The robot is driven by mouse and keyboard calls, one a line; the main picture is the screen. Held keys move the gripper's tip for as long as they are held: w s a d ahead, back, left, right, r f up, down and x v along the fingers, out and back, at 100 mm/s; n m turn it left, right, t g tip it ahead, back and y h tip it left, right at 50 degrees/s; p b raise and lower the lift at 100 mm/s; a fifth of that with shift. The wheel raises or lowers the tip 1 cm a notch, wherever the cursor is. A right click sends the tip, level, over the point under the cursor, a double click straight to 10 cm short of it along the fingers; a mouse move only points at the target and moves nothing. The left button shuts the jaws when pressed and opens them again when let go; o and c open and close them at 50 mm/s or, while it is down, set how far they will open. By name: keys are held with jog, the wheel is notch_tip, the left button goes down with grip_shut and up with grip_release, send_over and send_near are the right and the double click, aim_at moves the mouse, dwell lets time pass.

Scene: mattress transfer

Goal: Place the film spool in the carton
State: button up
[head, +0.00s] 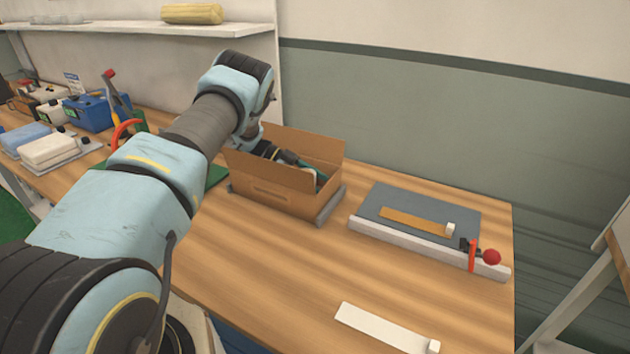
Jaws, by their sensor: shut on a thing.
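The carton (272,197) is an open brown cardboard box on the wooden bench, with its flaps standing up. My arm reaches over its left side, and my gripper (292,162) is down inside the carton's opening, below the rim of the back flap. The dark gripper is shut on the film spool (311,173), of which only a small pale and teal part shows at the fingertips. The front wall hides the lower part of the spool. I cannot tell whether it touches the carton's floor.
A grey board with a tan strip (415,221) and a red-knobbed clamp (473,255) lies right of the carton. A white strip (385,328) lies at the front. A blue box (92,113) and pale packs (48,150) stand at left. Bench between is clear.

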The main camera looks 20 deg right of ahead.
jog(key=shift+f+b, duration=0.4)
jog(key=shift+f, duration=0.05)
jog(key=shift+f, duration=0.15)
jog(key=o, duration=1.5)
jog(key=shift+r+p, duration=0.35)
jog(key=shift+r, duration=0.15)
jog(key=b+v, duration=0.3)
jog(key=v, duration=0.3)
jog(key=shift+w, duration=0.1)
jog(key=shift+w+a+r+b, duration=0.3)
jog(key=shift+w+a+r, duration=0.1)
jog(key=shift+a+r, duration=0.1)
